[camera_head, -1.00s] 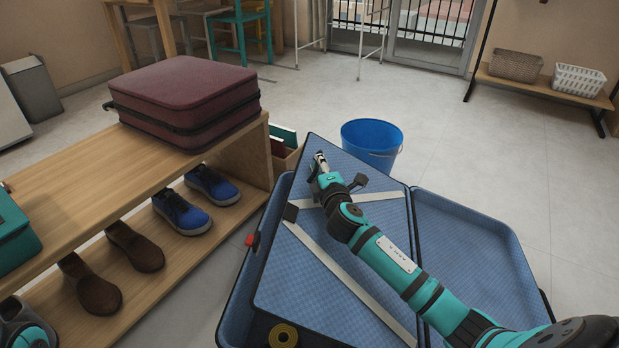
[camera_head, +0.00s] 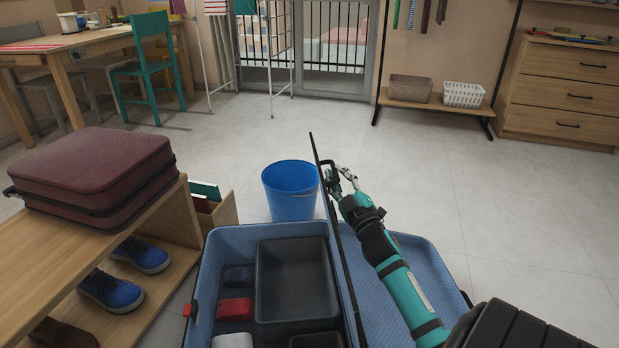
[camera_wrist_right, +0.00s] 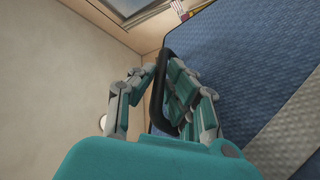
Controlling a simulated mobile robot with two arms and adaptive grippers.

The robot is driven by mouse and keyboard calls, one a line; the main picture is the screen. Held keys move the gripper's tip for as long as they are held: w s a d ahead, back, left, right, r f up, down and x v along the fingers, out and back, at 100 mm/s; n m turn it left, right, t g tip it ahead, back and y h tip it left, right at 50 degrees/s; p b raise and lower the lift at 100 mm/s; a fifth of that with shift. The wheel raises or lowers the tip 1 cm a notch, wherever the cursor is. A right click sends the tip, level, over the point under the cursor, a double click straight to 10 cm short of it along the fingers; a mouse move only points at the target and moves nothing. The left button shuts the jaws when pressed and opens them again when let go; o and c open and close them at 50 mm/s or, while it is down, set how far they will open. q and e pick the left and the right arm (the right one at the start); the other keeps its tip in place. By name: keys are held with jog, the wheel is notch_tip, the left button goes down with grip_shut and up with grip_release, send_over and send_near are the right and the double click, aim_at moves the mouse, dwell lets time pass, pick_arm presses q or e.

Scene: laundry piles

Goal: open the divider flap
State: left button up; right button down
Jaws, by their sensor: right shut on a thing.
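The divider flap (camera_head: 336,240) stands nearly upright in the open blue suitcase (camera_head: 222,240) and shows almost edge-on as a thin dark line. In the right wrist view its blue patterned face (camera_wrist_right: 240,65) with a grey strap fills the right side. My right gripper (camera_head: 342,178) is at the flap's upper part, on its right side. In the wrist view the gripper (camera_wrist_right: 160,95) is shut on the flap's black tab (camera_wrist_right: 158,85). The suitcase's left half shows a dark tray (camera_head: 292,275), a red item (camera_head: 234,309) and a white item (camera_head: 232,341). My left gripper is not in view.
A blue bucket (camera_head: 291,190) stands just behind the suitcase. A wooden bench (camera_head: 40,262) with a maroon suitcase (camera_head: 90,170) and shoes (camera_head: 112,290) is at the left. The floor to the right is clear.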

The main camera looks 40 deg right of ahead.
jog(key=shift+s+d+f+m+h+p, duration=0.25)
jog(key=shift+s+d+m, duration=0.35)
jog(key=shift+s+d, duration=0.3)
jog(key=shift+s+d+m+h+p, duration=0.15)
jog(key=shift+s+d+m+h, duration=0.2)
jog(key=shift+s+d+m, duration=0.55)
jog(key=shift+w+d+n, duration=0.2)
jog(key=shift+n, duration=0.1)
jog(key=c, duration=1.6)
grip_release()
jog(key=shift+r, duration=0.1)
jog(key=v, duration=1.2)
